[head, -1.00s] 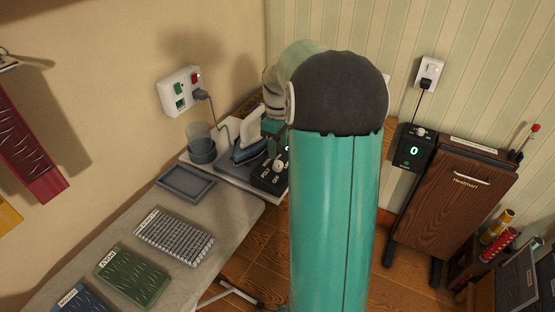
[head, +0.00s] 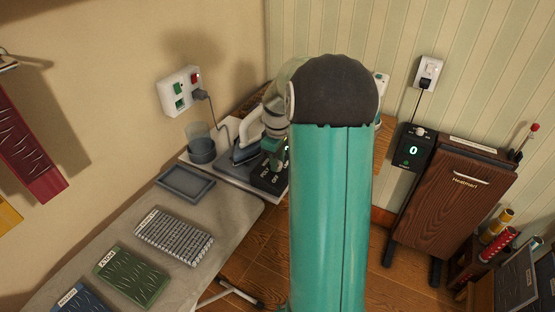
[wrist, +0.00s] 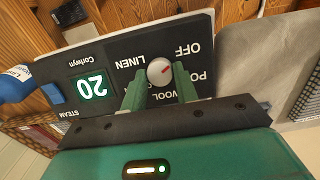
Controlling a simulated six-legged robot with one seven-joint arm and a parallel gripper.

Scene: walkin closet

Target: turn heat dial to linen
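The heat dial (wrist: 160,71) is a small round silver knob with a red mark, on a dark control panel (wrist: 107,62). In the wrist view the panel is upside down, with OFF, WOOL, LINEN and a partly hidden PO label around the knob. In the head view my gripper (head: 273,151) is over the panel (head: 268,178) and hides the knob.
The panel has a lit green display (wrist: 92,87) and a blue button (wrist: 53,93). An iron (head: 245,150) and a cup (head: 201,148) stand beside it. The ironing board (head: 235,205) holds a tray and labelled cloths. A wall socket (head: 180,91) is behind.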

